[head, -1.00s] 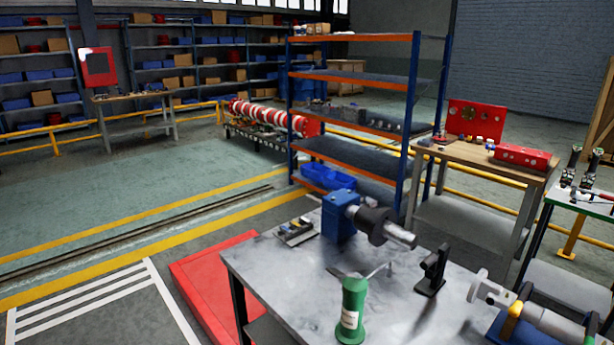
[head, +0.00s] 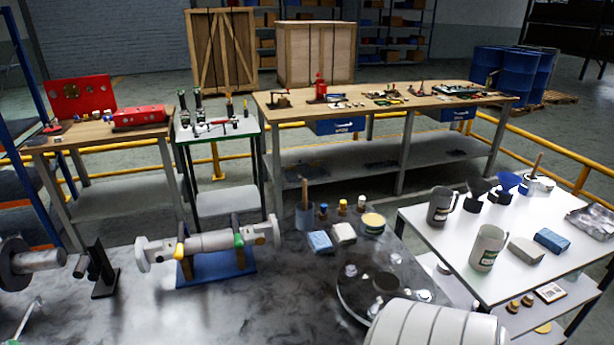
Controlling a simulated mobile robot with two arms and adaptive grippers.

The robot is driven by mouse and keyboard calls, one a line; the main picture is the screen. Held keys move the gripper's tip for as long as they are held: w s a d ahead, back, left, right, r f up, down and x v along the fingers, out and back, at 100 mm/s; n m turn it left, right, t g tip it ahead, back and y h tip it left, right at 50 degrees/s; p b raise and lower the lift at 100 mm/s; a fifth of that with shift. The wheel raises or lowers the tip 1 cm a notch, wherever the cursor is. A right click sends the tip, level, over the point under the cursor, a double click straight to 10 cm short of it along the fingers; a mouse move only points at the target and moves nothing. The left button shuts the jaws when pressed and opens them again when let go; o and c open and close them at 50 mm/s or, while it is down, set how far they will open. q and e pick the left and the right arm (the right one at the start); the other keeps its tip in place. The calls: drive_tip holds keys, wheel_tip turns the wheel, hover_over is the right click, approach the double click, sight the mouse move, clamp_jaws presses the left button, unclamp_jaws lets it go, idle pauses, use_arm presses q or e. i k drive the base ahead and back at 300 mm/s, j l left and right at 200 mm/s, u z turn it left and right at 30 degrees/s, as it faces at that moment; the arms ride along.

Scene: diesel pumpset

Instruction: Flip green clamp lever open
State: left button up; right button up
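A grey metal rod (head: 207,242) lies across a blue stand (head: 222,268) on the grey metal bench, left of centre. A small green clamp part (head: 238,239) sits on the rod towards its right end, with a dark upright piece just above it. A yellow clamp part (head: 179,250) with a similar dark upright sits towards the left end. The green part is small, and I cannot tell clearly how its lever stands.
The bench (head: 180,315) has a black bracket (head: 103,270) left of the rod. Right of it are sponges (head: 320,241), a cup, a dark round plate (head: 350,298) and a large pale ribbed object (head: 435,325). A white table (head: 455,265) with jugs stands right.

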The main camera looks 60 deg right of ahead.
sight(238, 244)
drive_tip(key=z, duration=1.4)
drive_tip(key=k+u, duration=0.25)
drive_tip(key=k+j+u, duration=0.1)
drive_tip(key=k+u, duration=0.2)
drive_tip(key=i, duration=0.05)
